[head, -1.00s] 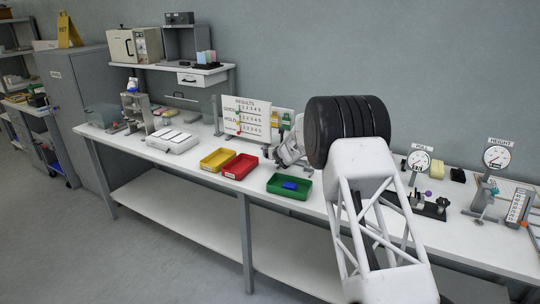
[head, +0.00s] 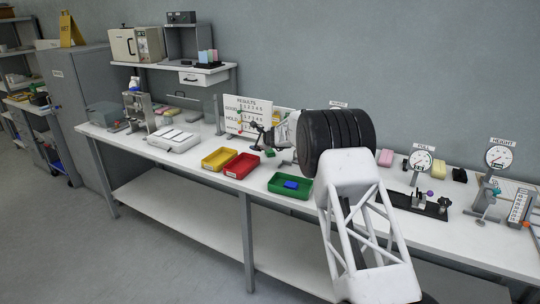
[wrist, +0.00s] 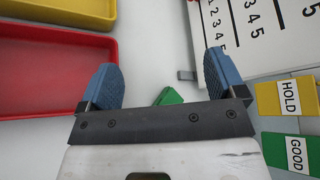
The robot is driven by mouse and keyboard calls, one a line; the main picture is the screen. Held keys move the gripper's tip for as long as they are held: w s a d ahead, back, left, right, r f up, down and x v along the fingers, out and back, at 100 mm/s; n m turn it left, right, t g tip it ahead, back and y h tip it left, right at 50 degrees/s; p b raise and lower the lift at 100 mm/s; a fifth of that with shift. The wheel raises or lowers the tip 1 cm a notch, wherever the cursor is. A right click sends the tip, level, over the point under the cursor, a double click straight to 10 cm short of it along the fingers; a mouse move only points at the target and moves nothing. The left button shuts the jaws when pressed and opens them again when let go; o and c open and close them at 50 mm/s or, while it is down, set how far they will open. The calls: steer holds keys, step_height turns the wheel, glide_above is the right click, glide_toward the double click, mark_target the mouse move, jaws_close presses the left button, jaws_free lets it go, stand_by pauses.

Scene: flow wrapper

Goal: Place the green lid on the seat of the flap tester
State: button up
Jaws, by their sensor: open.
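A small green piece that looks like the lid (wrist: 168,97) shows between my fingers in the wrist view. Its lower part is hidden behind the dark crossbar of my gripper. My gripper (wrist: 163,78) is open, with its two blue fingers spread on either side of the green piece, and it holds nothing. In the head view a small green spot, probably the lid (head: 270,153), lies on the bench right of the red tray. I cannot tell for sure which device is the flap tester; a gauge marked PULL with a dark fixture (head: 432,204) stands at the right.
A red tray (wrist: 50,76) lies left of my gripper, with a yellow tray (head: 220,158) beyond it. The results board (wrist: 262,35) and HOLD (wrist: 288,97) and GOOD (wrist: 292,153) cards are at the right.

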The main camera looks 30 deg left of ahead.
mark_target(271, 151)
steer(key=n+g+h, duration=0.1)
steer(key=n+h, duration=0.1)
steer(key=n, duration=0.2)
steer(key=f+n+g+h, duration=0.1)
steer(key=n, duration=0.3)
steer(key=f+n+g+h, duration=0.1)
steer(key=n+h, duration=0.1)
steer(key=n, duration=0.2)
steer(key=shift+a+f+n+h, duration=0.1)
steer(key=shift+a+n+h, duration=0.2)
steer(key=shift+a, duration=0.1)
steer(key=shift+w+d+f+n+h, duration=0.1)
steer(key=shift+w+d+n+h, duration=0.4)
steer(key=shift+n+h, duration=0.2)
steer(key=w+d+n+h, duration=0.1)
steer(key=w+d+n+t+h, duration=0.1)
steer(key=w, duration=0.1)
steer(key=shift+w+d+n+t+h, duration=0.15)
steer(key=shift+d+n+t+h, duration=0.15)
steer(key=shift+d+n+h, duration=0.1)
steer(key=shift+w+d+r+n+t+h, duration=0.3)
steer(key=shift+w+d+n+t+h, duration=0.15)
steer(key=shift+w, duration=0.2)
steer(key=shift+x, duration=1.25)
steer(key=shift+f, duration=0.2)
